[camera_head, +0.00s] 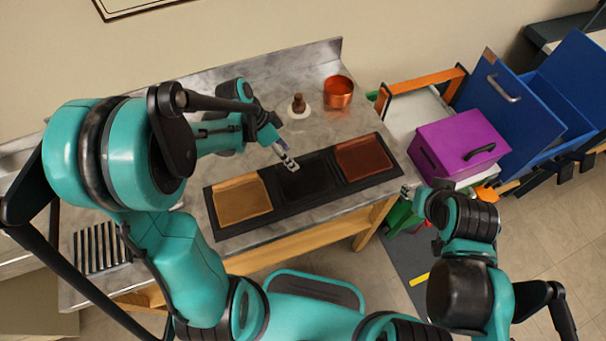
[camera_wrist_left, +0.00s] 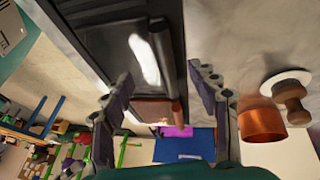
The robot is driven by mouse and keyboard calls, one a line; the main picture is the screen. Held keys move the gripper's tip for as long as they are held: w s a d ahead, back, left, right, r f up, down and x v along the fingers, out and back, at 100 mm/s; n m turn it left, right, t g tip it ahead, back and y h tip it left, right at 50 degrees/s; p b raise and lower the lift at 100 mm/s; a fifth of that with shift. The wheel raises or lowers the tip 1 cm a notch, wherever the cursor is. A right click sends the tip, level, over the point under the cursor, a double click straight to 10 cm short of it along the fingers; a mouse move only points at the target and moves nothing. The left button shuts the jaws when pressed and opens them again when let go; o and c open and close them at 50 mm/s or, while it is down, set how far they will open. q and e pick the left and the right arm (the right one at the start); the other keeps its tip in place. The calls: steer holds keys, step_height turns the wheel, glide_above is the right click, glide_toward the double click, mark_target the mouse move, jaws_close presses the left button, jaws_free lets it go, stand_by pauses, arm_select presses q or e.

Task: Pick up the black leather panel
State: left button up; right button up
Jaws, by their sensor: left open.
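The black leather panel (camera_head: 305,182) lies flat in the middle section of a long dark tray (camera_head: 232,231), between a tan panel (camera_head: 242,199) and a red-brown panel (camera_head: 363,158). It also shows in the left wrist view (camera_wrist_left: 112,48) with a bright glare on it. My left gripper (camera_head: 286,158) is over the far edge of the black panel. Its two fingers stand apart with nothing between them in the left wrist view (camera_wrist_left: 160,76). My right gripper (camera_head: 409,191) is right of the tray, near the table's end; its fingers are too small to read.
A copper pot (camera_head: 338,92) and a small brown-topped item on a white base (camera_head: 298,107) stand behind the tray. A purple box (camera_head: 457,143) and an open blue cabinet (camera_head: 530,90) are at right. A slatted rack (camera_head: 101,248) lies at left.

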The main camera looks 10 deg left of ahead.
mark_target(304, 176)
arm_select(q)
steer(key=b+x, duration=0.1)
steer(key=x, duration=0.3)
jaws_close()
